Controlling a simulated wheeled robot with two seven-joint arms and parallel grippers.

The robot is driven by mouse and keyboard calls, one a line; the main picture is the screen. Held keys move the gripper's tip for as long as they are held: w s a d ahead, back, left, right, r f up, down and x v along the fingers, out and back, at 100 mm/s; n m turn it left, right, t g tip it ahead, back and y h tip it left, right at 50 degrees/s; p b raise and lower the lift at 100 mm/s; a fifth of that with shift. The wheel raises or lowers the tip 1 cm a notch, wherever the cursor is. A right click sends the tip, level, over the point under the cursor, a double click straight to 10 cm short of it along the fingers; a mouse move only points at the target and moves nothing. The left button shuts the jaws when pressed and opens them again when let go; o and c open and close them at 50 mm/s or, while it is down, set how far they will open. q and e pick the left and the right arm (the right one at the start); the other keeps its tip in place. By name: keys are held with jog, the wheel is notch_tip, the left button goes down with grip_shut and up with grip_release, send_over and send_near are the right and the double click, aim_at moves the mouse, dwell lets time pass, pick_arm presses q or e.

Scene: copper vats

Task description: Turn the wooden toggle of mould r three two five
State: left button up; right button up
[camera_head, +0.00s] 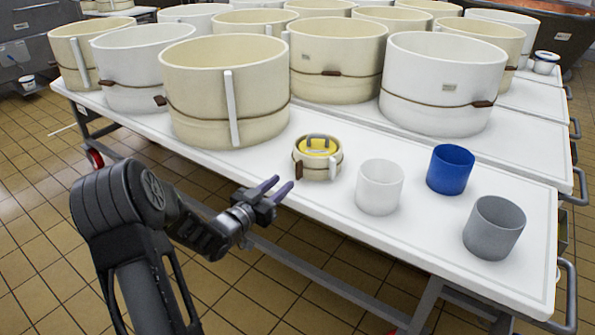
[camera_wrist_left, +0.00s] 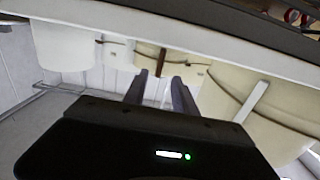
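Several round moulds with cord bands stand on white tables; I cannot read any number on them, so I cannot tell which is r325. A small cream mould (camera_head: 331,171) with a yellow top and grey handle stands near the front edge. A small brown wooden toggle (camera_head: 299,168) sits on its left front side. My left gripper (camera_head: 277,188) is open and empty, in front of the table edge and just short of this mould. My right gripper is not in view.
A large cream mould (camera_head: 200,95) stands behind and left of the small one. A white cup (camera_head: 380,188), a blue cup (camera_head: 450,170) and a grey cup (camera_head: 494,228) stand to the right. The table's front edge (camera_head: 400,262) lies close to my arm.

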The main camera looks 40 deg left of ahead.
aim_at(297, 171)
pick_arm(q)
jog(key=w+b, duration=0.2)
jog(key=w, duration=0.5)
jog(key=shift+f, duration=0.1)
jog(key=shift+w+a, duration=0.1)
jog(key=shift+w, duration=0.35)
jog(key=shift+c, duration=0.3)
grip_shut()
